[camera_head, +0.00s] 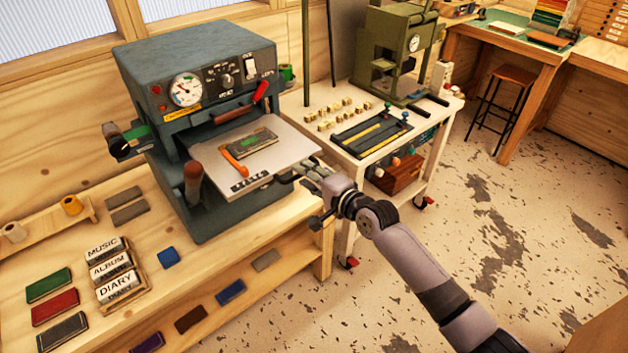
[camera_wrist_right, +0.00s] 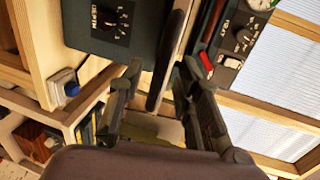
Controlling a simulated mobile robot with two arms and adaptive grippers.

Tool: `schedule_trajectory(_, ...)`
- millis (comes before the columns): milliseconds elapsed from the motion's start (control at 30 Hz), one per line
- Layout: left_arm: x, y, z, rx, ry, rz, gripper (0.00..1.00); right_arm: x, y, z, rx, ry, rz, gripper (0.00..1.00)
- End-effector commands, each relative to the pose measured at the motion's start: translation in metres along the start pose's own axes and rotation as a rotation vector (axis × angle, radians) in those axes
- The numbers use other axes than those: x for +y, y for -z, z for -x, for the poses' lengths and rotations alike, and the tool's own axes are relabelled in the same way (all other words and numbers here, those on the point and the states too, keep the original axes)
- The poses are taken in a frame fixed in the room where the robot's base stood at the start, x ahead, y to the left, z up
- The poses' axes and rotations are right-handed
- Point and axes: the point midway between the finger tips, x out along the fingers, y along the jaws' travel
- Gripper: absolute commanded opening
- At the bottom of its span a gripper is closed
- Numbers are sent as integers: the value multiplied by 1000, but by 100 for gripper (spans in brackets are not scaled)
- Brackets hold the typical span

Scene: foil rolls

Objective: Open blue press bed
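The blue-grey press (camera_head: 195,65) stands on the wooden bench, with a gauge, dial and switches on its front. Its flat grey bed (camera_head: 285,150) projects from the front opening and carries a dark block with a green top (camera_head: 250,145). My right gripper (camera_head: 302,172) is at the bed's front right corner. In the right wrist view its two fingers (camera_wrist_right: 162,72) are apart, with a dark bar-like handle (camera_wrist_right: 172,60) between them and gaps visible on both sides. Whether either finger touches the bar is unclear. My left gripper is not in view.
Labelled blocks (camera_head: 112,268) and coloured pieces lie on the bench. A white cart (camera_head: 385,150) with type and a green press (camera_head: 400,45) stands right. Open floor lies at right.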

Motion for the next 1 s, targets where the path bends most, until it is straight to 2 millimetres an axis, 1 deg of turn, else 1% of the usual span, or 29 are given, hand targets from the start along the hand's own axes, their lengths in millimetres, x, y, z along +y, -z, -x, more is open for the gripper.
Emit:
schedule_trajectory(167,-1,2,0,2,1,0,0,1,0,17,0,-1,-1,31)
schedule_trajectory(500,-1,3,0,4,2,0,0,2,0,82,1,-2,0,31)
schedule_trajectory(600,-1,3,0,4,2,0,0,2,1,99,1,-4,1,31)
schedule_trajectory(700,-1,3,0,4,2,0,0,2,0,110,0,-3,0,31)
schedule_trajectory(800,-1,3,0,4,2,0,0,1,0,117,1,-2,0,31)
schedule_trajectory(1000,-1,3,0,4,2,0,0,1,0,119,0,-1,0,31)
